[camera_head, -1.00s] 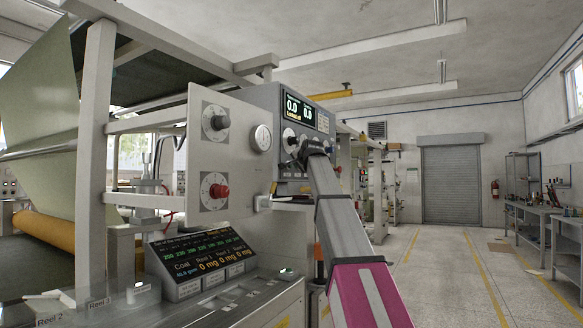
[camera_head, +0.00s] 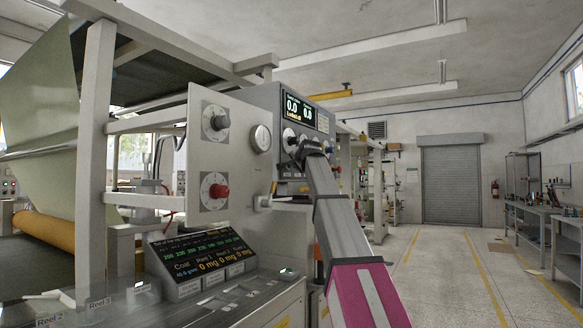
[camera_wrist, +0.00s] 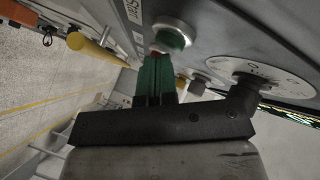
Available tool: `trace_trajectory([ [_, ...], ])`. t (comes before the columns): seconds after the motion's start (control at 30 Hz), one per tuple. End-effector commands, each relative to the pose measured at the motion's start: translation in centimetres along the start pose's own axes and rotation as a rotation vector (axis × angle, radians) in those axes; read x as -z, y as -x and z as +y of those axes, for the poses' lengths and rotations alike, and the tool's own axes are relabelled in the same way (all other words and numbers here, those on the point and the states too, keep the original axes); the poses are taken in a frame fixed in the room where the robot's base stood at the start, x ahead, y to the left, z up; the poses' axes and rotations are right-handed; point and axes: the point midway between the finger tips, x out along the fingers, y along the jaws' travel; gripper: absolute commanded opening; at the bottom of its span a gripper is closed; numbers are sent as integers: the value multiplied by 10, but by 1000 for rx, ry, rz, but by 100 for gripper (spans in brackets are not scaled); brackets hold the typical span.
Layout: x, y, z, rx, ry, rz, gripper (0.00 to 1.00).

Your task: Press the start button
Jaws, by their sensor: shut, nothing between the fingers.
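A round green button (camera_wrist: 174,37) in a silver ring sits on a grey panel in the wrist view. A partly cut-off label reading "Star" (camera_wrist: 132,12) is printed beside it. My gripper (camera_wrist: 156,62) has green fingers pressed together with nothing between them. The fingertips point at the panel just left of and below the green button in the picture. I cannot tell whether they touch it. In the head view my gripper (camera_head: 306,150) is at the grey control box (camera_head: 262,98); the arm and box hide its fingers and the button.
A dial (camera_wrist: 262,74) sits close right of the gripper in the wrist view, and a yellow cylinder (camera_wrist: 98,47) lies left. In the head view the box has a lit display (camera_head: 300,108). A panel with knobs (camera_head: 232,165) stands left of it. The floor aisle (camera_head: 460,270) is clear.

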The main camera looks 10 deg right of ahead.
Motion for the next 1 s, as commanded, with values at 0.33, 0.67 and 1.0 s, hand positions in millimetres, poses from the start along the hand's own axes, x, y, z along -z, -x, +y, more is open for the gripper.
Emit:
trace_trajectory([
  [0.33,0,0,0,0,-1,0,0],
  [0.67,7,9,7,0,-1,1,0],
  [1.0,9,12,9,0,-1,0,0],
])
